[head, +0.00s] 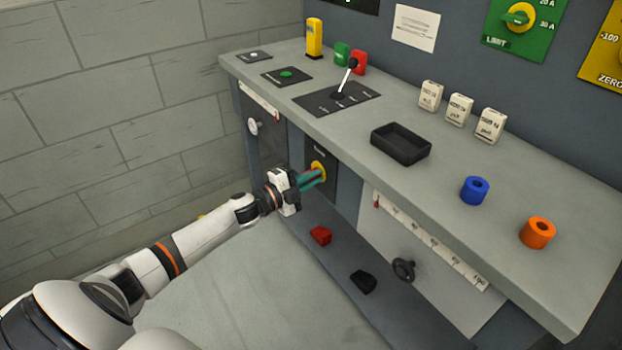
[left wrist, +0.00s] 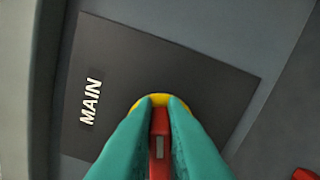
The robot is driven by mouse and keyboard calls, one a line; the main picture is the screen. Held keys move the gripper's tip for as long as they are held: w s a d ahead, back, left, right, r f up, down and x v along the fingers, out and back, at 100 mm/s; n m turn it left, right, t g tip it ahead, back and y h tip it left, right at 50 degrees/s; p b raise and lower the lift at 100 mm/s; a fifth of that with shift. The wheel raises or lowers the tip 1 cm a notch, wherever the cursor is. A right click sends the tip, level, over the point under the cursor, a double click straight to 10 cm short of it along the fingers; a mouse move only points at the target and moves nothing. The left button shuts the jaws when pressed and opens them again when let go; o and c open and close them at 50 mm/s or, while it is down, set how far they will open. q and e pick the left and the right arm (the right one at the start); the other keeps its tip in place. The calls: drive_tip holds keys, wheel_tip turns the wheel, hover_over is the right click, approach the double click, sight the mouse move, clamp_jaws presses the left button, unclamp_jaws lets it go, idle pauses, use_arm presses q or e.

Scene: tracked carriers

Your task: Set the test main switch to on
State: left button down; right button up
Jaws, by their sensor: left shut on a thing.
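The main switch has a yellow round base (head: 320,168) on a dark panel on the front of the bench. The left wrist view shows its red handle (left wrist: 159,150), with a pale mark on it, in front of the yellow base (left wrist: 158,98). The dark panel (left wrist: 205,75) carries the word MAIN. My left gripper (head: 316,176) has its teal fingers shut on the red handle, one on each side. The fingers hide much of the base, and I can read no on or off marks. My right gripper is in neither view.
Above the switch, the bench top (head: 300,102) juts out. A red block (head: 320,235) and black block (head: 363,281) lie low down. A handwheel (head: 403,269) is at right.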

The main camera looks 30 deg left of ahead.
use_arm(q)
drive_tip(key=shift+f+m+b, duration=0.35)
drive_tip(key=shift+m+b, duration=0.05)
drive_tip(key=shift+m, duration=1.5)
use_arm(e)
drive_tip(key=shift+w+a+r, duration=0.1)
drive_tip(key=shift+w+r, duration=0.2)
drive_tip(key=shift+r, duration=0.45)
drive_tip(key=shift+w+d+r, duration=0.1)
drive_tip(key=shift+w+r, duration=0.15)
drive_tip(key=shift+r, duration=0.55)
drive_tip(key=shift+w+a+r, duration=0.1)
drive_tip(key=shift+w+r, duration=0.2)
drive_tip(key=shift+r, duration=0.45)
use_arm(q)
drive_tip(key=shift+f, duration=0.1)
drive_tip(key=c, duration=1.5)
unclamp_jaws()
drive_tip(key=shift+s, duration=0.15)
